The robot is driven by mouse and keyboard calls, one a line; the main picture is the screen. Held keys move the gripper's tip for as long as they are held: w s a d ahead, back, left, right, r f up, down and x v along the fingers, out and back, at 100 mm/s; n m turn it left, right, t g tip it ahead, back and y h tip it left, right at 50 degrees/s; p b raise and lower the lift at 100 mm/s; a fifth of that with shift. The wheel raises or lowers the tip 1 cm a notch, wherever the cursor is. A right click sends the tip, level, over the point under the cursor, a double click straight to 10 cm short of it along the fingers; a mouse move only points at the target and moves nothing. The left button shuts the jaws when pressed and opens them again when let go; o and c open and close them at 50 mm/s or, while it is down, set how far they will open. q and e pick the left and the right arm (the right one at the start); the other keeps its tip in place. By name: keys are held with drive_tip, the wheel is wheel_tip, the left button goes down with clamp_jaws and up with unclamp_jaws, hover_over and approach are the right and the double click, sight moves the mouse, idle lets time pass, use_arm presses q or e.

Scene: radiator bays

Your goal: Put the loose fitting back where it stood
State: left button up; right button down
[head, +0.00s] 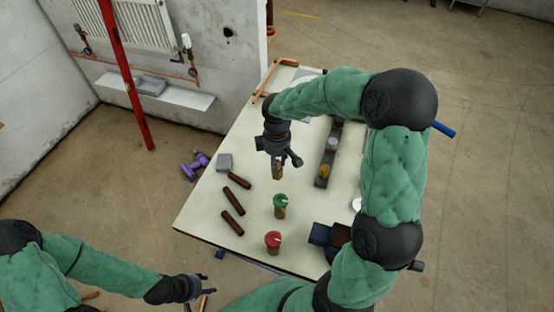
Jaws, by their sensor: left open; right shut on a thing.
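My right gripper (277,157) points down over the middle of the table and is shut on a small brass-coloured fitting (277,173). I cannot tell whether the fitting touches the table top. A dark strip (321,183) lies to its right, with a brass piece (324,170) and a grey piece (332,144) standing on it; its far end is partly hidden by my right arm. A green-topped brass fitting (280,206) and a red-topped one (273,242) stand nearer the front. My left gripper (196,302) is open, low at the bottom edge, away from the table.
Dark blocks (320,235) sit at the front right. Purple dumbbells (194,168) are on the floor. A red post (126,75) stands by the radiator (130,25).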

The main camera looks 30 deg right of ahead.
drive_tip(key=shift+f+b, duration=1.4)
drive_tip(key=shift+f, duration=1.1)
